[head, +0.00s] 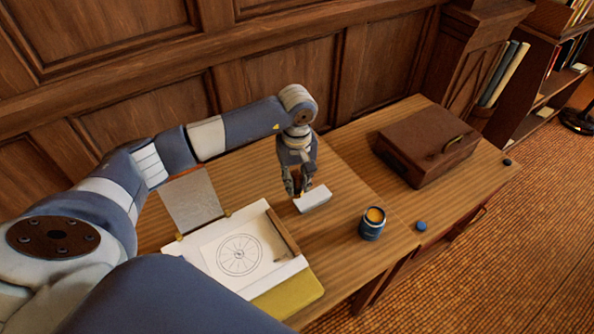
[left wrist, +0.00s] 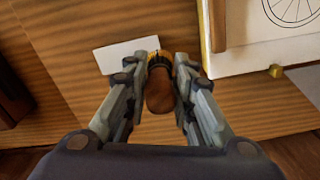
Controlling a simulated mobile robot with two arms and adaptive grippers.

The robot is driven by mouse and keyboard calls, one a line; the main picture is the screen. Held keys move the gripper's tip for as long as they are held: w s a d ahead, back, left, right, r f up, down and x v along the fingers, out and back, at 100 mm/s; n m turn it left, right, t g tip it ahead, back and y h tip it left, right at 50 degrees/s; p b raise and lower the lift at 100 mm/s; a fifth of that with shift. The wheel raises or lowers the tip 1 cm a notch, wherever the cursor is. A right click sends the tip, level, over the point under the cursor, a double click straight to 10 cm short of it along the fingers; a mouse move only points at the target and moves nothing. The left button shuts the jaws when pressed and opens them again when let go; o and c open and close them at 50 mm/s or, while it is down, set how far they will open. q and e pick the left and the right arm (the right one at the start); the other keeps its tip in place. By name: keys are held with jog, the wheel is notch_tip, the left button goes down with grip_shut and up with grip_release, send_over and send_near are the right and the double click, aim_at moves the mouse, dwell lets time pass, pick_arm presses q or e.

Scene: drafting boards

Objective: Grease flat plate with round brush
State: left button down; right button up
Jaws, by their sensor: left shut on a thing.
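My left gripper (head: 298,192) is shut on the round brush in the left wrist view, which has a brown wooden handle (left wrist: 160,93) and a short bristle head (left wrist: 160,60). In the head view the fingers mostly hide the brush. A pale, flat rectangular plate (head: 316,200) lies on the desk right by the gripper tips; it also shows in the left wrist view (left wrist: 118,56), beside the bristles. I cannot tell whether the bristles touch it. A blue jar (head: 371,231) with orange-yellow contents stands open to the right. My right gripper is out of view.
A white drafting board (head: 281,267) with a wheel drawing and a wooden bar lies left of the jar. A grey panel (head: 193,201) stands behind it. A brown case (head: 428,150) sits at the right. A blue round cap (head: 421,226) lies near the front edge.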

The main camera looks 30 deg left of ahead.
pick_arm(q)
jog(key=shift+r+p, duration=0.4)
jog(key=shift+r, duration=0.85)
